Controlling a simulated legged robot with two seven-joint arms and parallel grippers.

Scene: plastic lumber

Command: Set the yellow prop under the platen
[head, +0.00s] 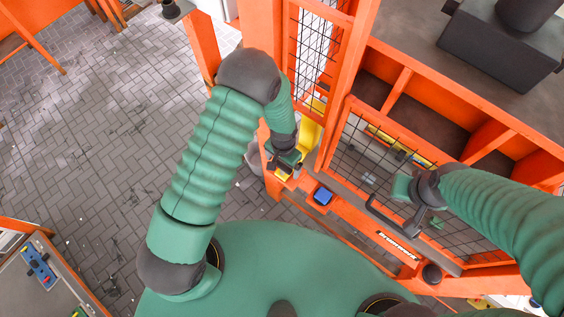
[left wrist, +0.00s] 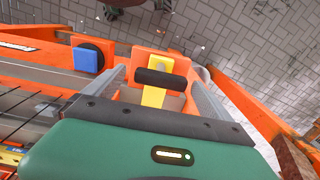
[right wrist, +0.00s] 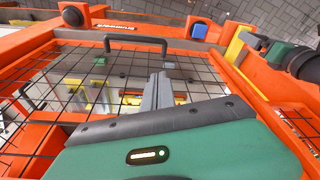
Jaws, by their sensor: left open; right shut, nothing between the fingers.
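A yellow prop (head: 309,132) stands at the orange post of the press; it is partly hidden by my left arm. In the left wrist view a yellow bar (left wrist: 154,97) with a black grip (left wrist: 161,79) across it shows against an orange bracket. My left gripper (head: 287,165) is open, its two fingers either side of the bar and grip; I cannot tell whether they touch. My right gripper (right wrist: 160,88) is shut and empty, over the mesh guard. It also shows in the head view (head: 428,220). I cannot make out the platen clearly behind the mesh.
The mesh guard door (right wrist: 215,72) has a black handle (right wrist: 136,39) and covers the press opening. Orange shelving (head: 440,105) stands behind. The tiled floor (head: 90,120) at left is largely clear.

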